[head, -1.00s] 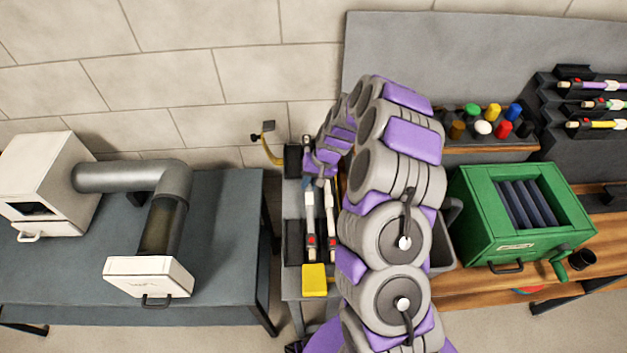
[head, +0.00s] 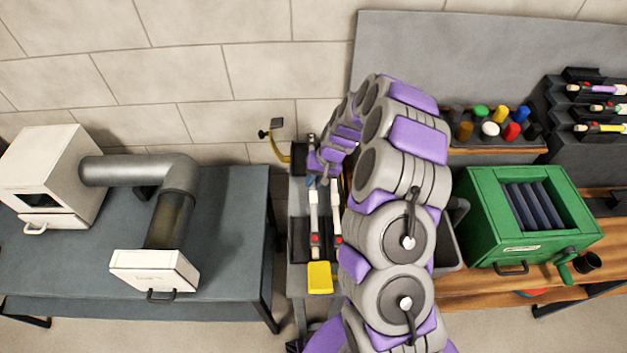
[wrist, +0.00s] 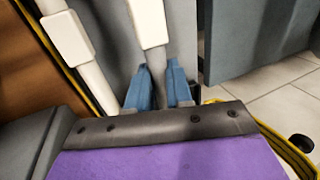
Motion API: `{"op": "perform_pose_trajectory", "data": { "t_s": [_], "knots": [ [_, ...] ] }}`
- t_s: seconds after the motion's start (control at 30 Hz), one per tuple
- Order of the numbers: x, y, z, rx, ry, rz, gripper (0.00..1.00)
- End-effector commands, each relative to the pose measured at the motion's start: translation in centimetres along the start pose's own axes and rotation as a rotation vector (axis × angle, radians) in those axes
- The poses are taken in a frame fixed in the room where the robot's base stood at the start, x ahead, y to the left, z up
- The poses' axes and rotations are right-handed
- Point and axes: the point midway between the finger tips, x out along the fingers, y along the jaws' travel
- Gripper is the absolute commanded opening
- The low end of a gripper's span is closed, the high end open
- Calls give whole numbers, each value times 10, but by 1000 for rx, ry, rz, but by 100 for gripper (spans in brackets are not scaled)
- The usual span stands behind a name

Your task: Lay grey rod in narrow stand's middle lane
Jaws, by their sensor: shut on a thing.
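The narrow stand (head: 298,268) is the slim grey stand between the two tables. Two white-sleeved rods with red marks lie lengthwise on it, a left one (head: 314,218) and a right one (head: 337,225), the right one partly behind my arm. My gripper (head: 321,180) is over the stand's far part. In the wrist view my gripper's blue fingers (wrist: 161,82) are shut on a grey rod (wrist: 156,68) with a white sleeve (wrist: 147,22). A second white rod (wrist: 66,37) lies to its left, apart from it. My arm hides the stand's right side, and I cannot make out its lanes.
A yellow block (head: 319,277) is at the stand's near end. A yellow hook (head: 274,148) stands at its far left. The blue-grey table (head: 225,220) with a duct (head: 173,205) is left. A green box (head: 485,220) stands on the wooden bench right.

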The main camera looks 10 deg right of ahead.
Motion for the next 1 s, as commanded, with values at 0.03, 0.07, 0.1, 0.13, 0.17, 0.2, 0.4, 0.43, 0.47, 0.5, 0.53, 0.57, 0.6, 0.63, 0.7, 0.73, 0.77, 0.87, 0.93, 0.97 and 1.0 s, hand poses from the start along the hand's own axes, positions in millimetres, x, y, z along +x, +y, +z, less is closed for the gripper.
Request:
{"op": "perform_pose_trajectory", "data": {
  "t_s": [0.03, 0.07, 0.1, 0.13, 0.17, 0.2, 0.4, 0.43, 0.47, 0.5, 0.53, 0.57, 0.6, 0.63, 0.7, 0.73, 0.77, 0.87, 0.93, 0.97, 1.0],
  "knots": [
    [0, 2, -1, 1, 1, -1, 0],
    [0, 2, -1, 1, 1, -1, 0],
    [-1, 2, -1, 1, 1, -2, 0],
    [-1, 2, -1, 1, 1, -2, 0],
    [0, 2, -1, 1, 0, -2, 0],
    [0, 3, -1, 0, 0, -2, 0],
    [4, 4, 0, 0, -1, -2, 0],
    [5, 4, 0, 0, 0, -2, 0],
    [6, 4, 0, 0, -1, -2, 0],
    [7, 5, 0, 0, -1, -2, 0],
    [8, 5, 0, 0, -1, -2, 0],
    [8, 5, 0, 0, -1, -2, 0],
    [10, 6, 0, 0, -1, -2, 0],
    [10, 6, 0, 0, -1, -2, 0],
    [12, 6, 0, 0, -1, -2, 0],
    [13, 7, 0, 0, -1, -2, 0],
    [14, 7, 0, 0, -1, -2, 0],
    [16, 8, 0, 0, -1, -2, 0],
    [18, 8, 0, 0, -1, -2, 0],
    [18, 9, 0, 0, -1, -2, 0],
    [19, 9, 0, 0, -1, -2, 0]
  ]
}}
